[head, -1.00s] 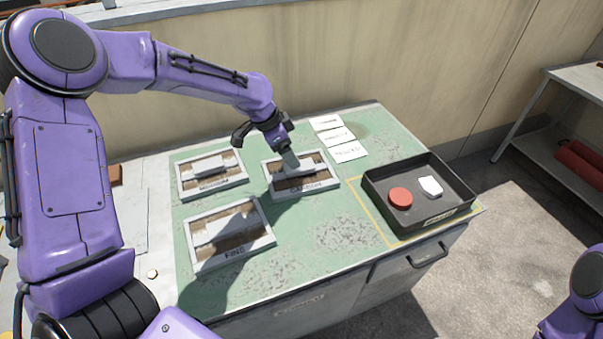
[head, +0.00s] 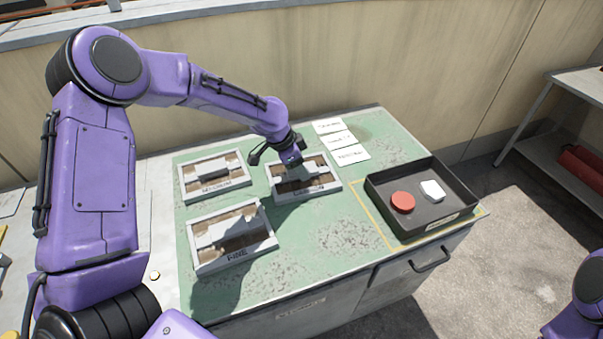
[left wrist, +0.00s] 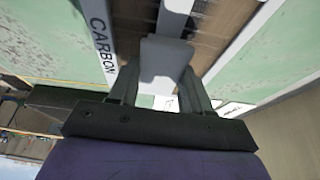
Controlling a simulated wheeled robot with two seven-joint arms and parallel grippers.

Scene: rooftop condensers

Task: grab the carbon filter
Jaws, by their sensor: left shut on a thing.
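The carbon filter (head: 310,190) is a light-framed rectangular panel with a brown inside, lying flat on the green-topped bench. Its CARBON label shows on the frame in the left wrist view (left wrist: 99,38). My left gripper (head: 294,163) is over the filter's middle. In the left wrist view its two fingers are shut on the filter's grey raised handle (left wrist: 165,60), one on each side. The arm and gripper hide part of the filter in the head view. My right gripper is out of view; only a purple piece of that arm shows at the lower right.
The filter labelled FINE (head: 236,258) lies front left, and another framed filter (head: 218,188) lies behind it. White cards (head: 340,141) lie at the back. A black tray (head: 441,222) at right holds a red disc (head: 403,202) and a white piece (head: 433,190). A wall stands behind.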

